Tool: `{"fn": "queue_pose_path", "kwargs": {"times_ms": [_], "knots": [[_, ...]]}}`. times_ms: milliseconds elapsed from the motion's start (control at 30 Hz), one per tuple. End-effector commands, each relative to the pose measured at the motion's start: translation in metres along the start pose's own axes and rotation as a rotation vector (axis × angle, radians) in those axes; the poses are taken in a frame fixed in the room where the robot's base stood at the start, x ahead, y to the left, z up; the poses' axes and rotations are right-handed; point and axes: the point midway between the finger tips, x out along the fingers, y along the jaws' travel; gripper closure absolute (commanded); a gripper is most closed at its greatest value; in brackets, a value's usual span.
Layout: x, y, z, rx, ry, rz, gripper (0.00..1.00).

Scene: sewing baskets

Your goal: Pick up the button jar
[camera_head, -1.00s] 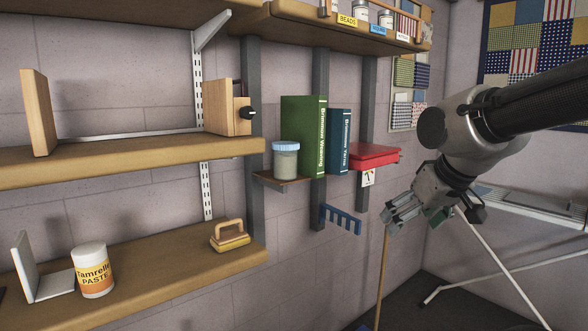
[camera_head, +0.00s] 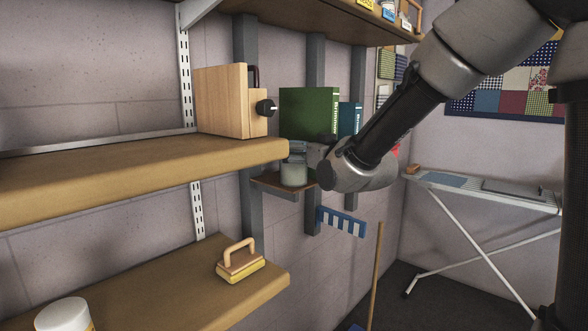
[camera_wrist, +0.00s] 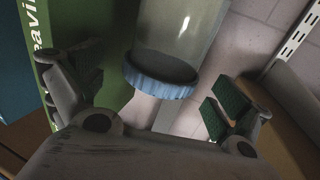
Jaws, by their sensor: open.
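The button jar (camera_head: 293,176) is a greyish, see-through jar on a small dark wall shelf (camera_head: 267,184). In the head view my gripper (camera_head: 301,150) is at the jar's upper part and hides most of its lid. In the wrist view the jar (camera_wrist: 183,30) appears upside down, with its blue ribbed lid (camera_wrist: 158,88) between my spread fingers (camera_wrist: 155,92). My gripper is open, with visible gaps on both sides of the lid. The jar's contents cannot be made out.
A red item (camera_head: 396,150) is mostly hidden behind my arm. A wooden holder (camera_head: 222,100) stands on the left shelf (camera_head: 120,180), whose end is near the jar.

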Motion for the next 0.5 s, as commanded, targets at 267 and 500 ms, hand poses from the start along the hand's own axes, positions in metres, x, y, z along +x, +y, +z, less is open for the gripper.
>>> {"fn": "queue_pose_path", "kwargs": {"times_ms": [267,500], "knots": [[0.033,-0.001,0.001,0.000,0.000,0.001,0.00],[0.033,-0.001,0.001,0.000,0.000,0.001,0.07]]}}
